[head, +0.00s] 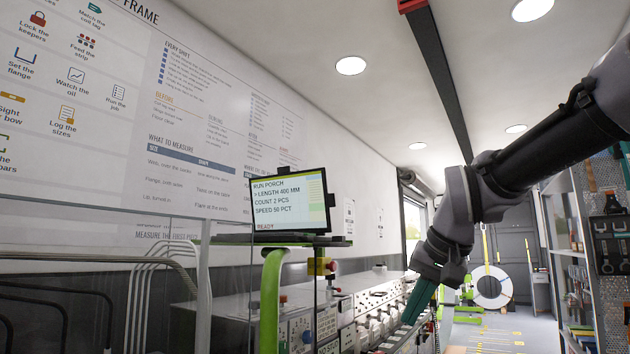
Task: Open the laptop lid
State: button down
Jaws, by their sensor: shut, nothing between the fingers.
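An upright dark-framed screen (290,203) with lines of text stands on a dark, green-edged shelf (330,242) in the middle of the head view. A thin dark base shows under the screen. I cannot tell whether this is the laptop; no other laptop shows. My arm comes in from the right, and my gripper (417,305) points down and left, to the right of the screen and lower in the picture. Its teal fingers are shut and empty, apart from the screen. Their tips are hard to make out against the machine.
A machine with knobs and switches (375,305) runs below the shelf. A clear panel (100,265) with bent rods behind it stands at left. A tool rack (612,240) stands at right. The aisle floor (495,330) shows some open room, with a white-and-grey ring-shaped thing (492,287) farther back.

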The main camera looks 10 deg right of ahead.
aim_at(285, 201)
jog(key=j+u, duration=0.2)
jog(key=u, duration=0.3)
jog(key=j+u, duration=0.15)
jog(key=u, duration=0.35)
jog(key=i+j+u, duration=0.1)
jog(key=u, duration=0.35)
jog(key=i+l, duration=0.2)
jog(key=l, duration=0.25)
jog(key=j+u, duration=0.05)
